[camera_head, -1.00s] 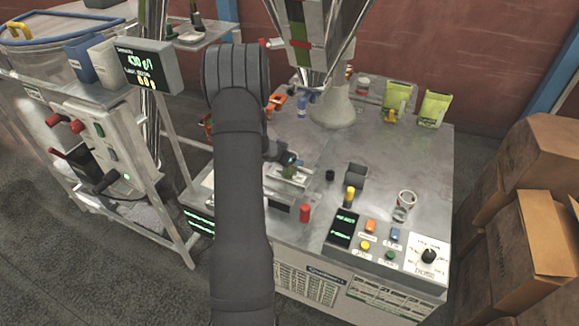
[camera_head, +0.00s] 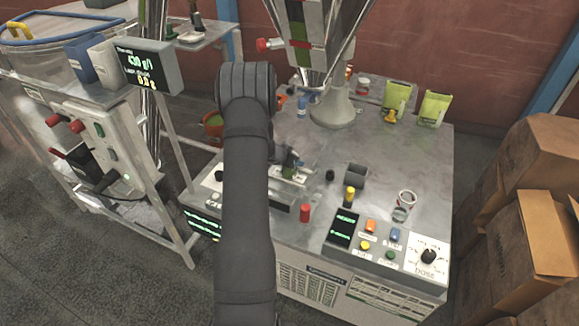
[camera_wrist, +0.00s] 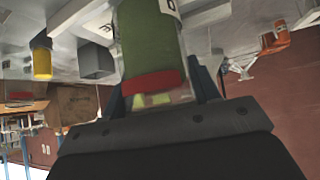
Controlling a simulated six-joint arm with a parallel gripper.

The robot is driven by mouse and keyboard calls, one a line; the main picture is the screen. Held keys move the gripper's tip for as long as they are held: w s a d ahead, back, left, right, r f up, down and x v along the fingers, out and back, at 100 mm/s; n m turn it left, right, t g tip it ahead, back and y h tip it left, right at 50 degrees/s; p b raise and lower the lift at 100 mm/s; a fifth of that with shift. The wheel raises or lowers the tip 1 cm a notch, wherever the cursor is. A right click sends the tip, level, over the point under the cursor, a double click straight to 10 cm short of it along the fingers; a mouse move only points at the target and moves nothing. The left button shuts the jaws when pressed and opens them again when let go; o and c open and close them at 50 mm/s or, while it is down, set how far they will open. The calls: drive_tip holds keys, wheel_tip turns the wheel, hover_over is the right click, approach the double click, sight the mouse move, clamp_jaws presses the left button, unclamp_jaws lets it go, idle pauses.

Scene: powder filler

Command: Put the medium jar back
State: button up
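A jar with green contents and a red band (camera_wrist: 153,45) fills the space between the fingers of my gripper (camera_wrist: 160,85) in the wrist view. A finger lies along each side of it, and the gripper looks shut on it. In the head view the jar (camera_head: 290,160) is small and partly hidden by my arm. It is over or beside the light metal plate (camera_head: 292,175) at the table's front left. I cannot tell whether its base touches the plate. My gripper (camera_head: 287,158) is mostly hidden behind my arm there.
A red knob (camera_head: 305,212), a dark grey block (camera_head: 356,175), a yellow-topped post (camera_head: 349,196) and a glass jar (camera_head: 404,205) stand to the right. Green pouches (camera_head: 433,108) stand at the back right.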

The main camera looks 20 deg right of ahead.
drive_tip(key=c, duration=0.6)
drive_tip(key=shift+r, duration=0.1)
drive_tip(key=shift+r, duration=0.6)
wheel_tip(320, 180, up, 3)
drive_tip(key=shift+f, duration=0.2)
drive_tip(key=s+d+r, duration=0.7)
drive_tip(key=s, duration=0.3)
drive_tip(key=s+d+f+m+g, duration=0.1)
drive_tip(key=s+d+f, duration=0.2)
drive_tip(key=d, duration=0.3)
drive_tip(key=s+d+f+m+g+h, duration=0.1)
drive_tip(key=s+d+f+m, duration=0.2)
drive_tip(key=d, duration=0.4)
drive_tip(key=s+d+f+g, duration=0.1)
drive_tip(key=s+d+f, duration=0.3)
drive_tip(key=d, duration=0.2)
drive_tip(key=shift+s+d+f, duration=0.1)
drive_tip(key=shift+s+f, duration=0.05)
drive_tip(key=shift+f, duration=1.5)
drive_tip(key=shift+s+d+f, duration=0.1)
drive_tip(key=shift+s+f, duration=0.1)
drive_tip(key=shift+f, duration=1.5)
drive_tip(key=shift+s+d+f, duration=0.1)
drive_tip(key=shift+s+f, duration=0.05)
drive_tip(key=shift+f, duration=1.5)
